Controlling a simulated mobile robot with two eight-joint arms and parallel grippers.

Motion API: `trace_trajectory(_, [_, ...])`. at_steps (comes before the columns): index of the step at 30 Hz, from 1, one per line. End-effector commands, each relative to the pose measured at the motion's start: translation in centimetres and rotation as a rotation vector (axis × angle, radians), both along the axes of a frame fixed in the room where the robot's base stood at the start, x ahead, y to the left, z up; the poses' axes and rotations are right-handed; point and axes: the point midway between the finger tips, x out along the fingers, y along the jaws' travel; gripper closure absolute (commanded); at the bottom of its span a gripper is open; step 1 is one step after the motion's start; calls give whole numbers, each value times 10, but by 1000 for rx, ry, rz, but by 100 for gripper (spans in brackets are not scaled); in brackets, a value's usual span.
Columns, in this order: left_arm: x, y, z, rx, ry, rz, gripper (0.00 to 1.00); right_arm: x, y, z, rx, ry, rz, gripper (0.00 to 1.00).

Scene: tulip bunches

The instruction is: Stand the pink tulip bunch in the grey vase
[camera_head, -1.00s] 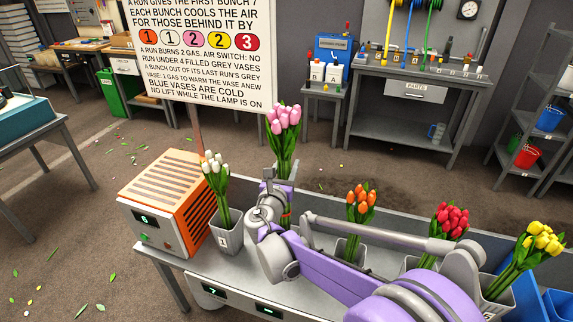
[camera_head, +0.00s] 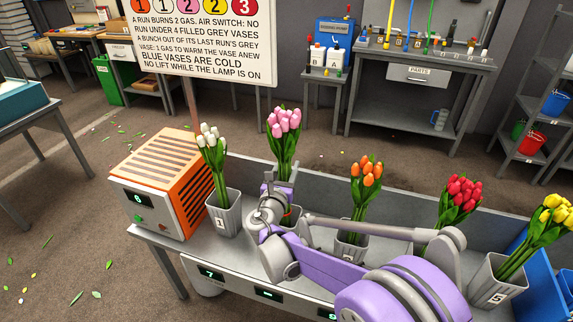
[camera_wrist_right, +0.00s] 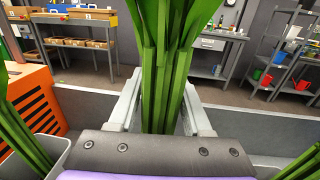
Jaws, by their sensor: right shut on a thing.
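The pink tulip bunch (camera_head: 284,130) stands upright in my right gripper (camera_head: 278,188), which is shut on its green stems. In the right wrist view the stems (camera_wrist_right: 163,60) rise between the two pale fingers of the gripper (camera_wrist_right: 160,112). Just below the gripper, part of a grey vase (camera_head: 293,217) shows beside my arm. My wrist and forearm hide most of that vase and the lower stem ends, so I cannot tell how deep the stems sit in it. My left gripper is not in view.
Grey vases with white (camera_head: 212,150), orange (camera_head: 366,180), red (camera_head: 460,195) and yellow tulips (camera_head: 545,225) stand along the bench (camera_head: 240,268). An orange heater-like box (camera_head: 165,190) is at the left end, blue containers (camera_head: 545,285) at the right. A sign (camera_head: 200,45) stands behind.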

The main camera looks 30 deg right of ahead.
Motion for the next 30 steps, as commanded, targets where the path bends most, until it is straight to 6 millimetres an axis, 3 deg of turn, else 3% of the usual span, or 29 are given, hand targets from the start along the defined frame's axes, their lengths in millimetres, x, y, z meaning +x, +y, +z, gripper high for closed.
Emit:
trace_trajectory(18, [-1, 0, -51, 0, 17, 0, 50, 0, 0, -65, -2, 2, 0, 100])
trace_trajectory(30, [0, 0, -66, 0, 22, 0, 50, 0, 0, -85, -1, 0, 0, 100])
